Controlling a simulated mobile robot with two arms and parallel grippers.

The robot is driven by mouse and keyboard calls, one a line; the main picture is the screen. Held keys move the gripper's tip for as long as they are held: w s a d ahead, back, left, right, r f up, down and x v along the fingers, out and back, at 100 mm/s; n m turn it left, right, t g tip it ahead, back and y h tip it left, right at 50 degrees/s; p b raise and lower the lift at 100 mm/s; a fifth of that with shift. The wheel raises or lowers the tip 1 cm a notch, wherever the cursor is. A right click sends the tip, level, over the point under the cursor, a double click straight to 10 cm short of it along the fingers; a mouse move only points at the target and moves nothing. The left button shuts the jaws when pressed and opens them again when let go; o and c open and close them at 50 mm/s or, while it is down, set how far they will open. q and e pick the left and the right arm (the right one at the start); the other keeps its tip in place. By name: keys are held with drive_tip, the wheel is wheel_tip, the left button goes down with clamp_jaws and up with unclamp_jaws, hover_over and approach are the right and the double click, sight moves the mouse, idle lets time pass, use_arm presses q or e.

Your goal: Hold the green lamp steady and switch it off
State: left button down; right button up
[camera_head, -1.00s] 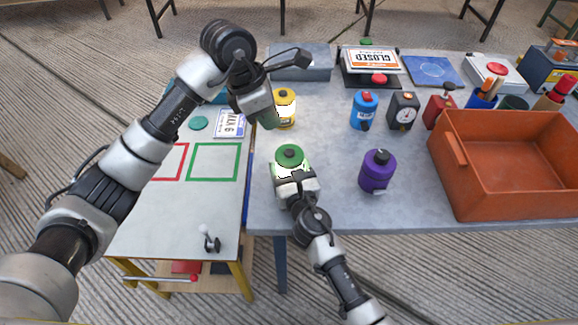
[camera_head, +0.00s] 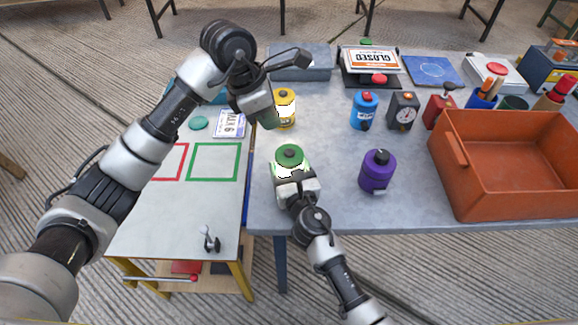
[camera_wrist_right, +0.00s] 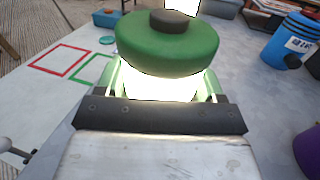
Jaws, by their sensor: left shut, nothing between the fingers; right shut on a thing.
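The green lamp (camera_head: 289,153) stands upright on the grey table, with a green top, a dark knob and a glowing white body. In the right wrist view the lamp (camera_wrist_right: 167,45) fills the upper middle and its body glows brightly. My right gripper (camera_head: 294,175) is shut on the lamp's body from the near side; its fingers also show in the right wrist view (camera_wrist_right: 165,90). My left gripper (camera_head: 268,116) is shut and empty, above the table beside the yellow lamp (camera_head: 285,108), up and left of the green lamp. Its fingertips are hard to make out.
A purple lamp (camera_head: 377,171) stands right of the green one. A blue lamp (camera_head: 364,110), a dial box (camera_head: 403,111) and an orange crate (camera_head: 512,185) are further right. A low side table (camera_head: 150,215) with red and green squares lies left.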

sight(290, 154)
idle(0.5)
use_arm(q)
drive_tip(key=d+r+m+t+h, duration=0.2)
drive_tip(key=d+m+t+h, duration=0.1)
drive_tip(key=d+m+t, duration=0.15)
drive_tip(key=shift+n, duration=0.25)
drive_tip(key=shift+a+f, duration=0.15)
drive_tip(key=shift+f, duration=2.05)
drive_tip(key=shift+a+f, duration=0.1)
drive_tip(key=shift+f, duration=2.1)
drive_tip(key=shift+f, duration=0.1)
